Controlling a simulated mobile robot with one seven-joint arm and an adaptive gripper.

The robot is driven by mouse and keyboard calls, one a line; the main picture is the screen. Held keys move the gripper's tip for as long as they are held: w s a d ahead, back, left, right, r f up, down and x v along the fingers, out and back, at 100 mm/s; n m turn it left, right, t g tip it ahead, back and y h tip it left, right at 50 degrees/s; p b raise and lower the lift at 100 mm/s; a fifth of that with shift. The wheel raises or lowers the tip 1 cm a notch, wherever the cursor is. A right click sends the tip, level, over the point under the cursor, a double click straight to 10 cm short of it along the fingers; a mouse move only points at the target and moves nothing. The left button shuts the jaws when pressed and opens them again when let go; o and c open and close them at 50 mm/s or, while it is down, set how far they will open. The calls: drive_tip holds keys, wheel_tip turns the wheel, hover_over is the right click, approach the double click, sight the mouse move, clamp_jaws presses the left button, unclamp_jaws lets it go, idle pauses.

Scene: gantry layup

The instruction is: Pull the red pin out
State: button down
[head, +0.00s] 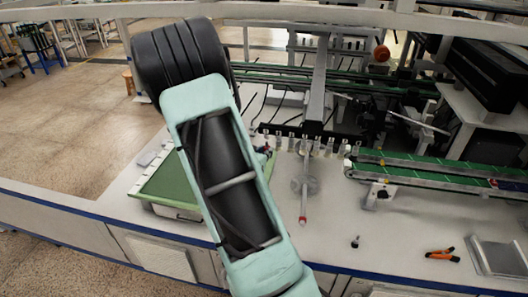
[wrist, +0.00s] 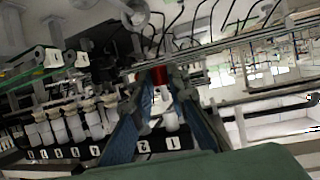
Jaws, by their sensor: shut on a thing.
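In the wrist view, the red pin (wrist: 159,75) shows as a short red piece between the tips of my two fingers. My gripper (wrist: 158,88) is shut on it, one finger on each side. The pin's lower end is not clear behind the fingers. In the head view, my arm's large mint-green link hides most of the gripper. A small red spot (head: 268,149) shows just right of that link, near the left end of a row of small bottles; I cannot tell if it is the pin.
Several white-bodied bottles (wrist: 75,126) stand in a numbered rack beside my fingers. A green tray (head: 165,185) lies left of my arm. A green conveyor (head: 430,168), orange-handled pliers (head: 441,254) and a grey tray (head: 500,258) are at the right. A red-tipped rod (head: 303,218) is mid-bench.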

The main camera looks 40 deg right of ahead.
wheel_tip(320, 180, down, 3)
drive_tip(key=b, duration=0.3)
drive_tip(key=shift+f, duration=0.2)
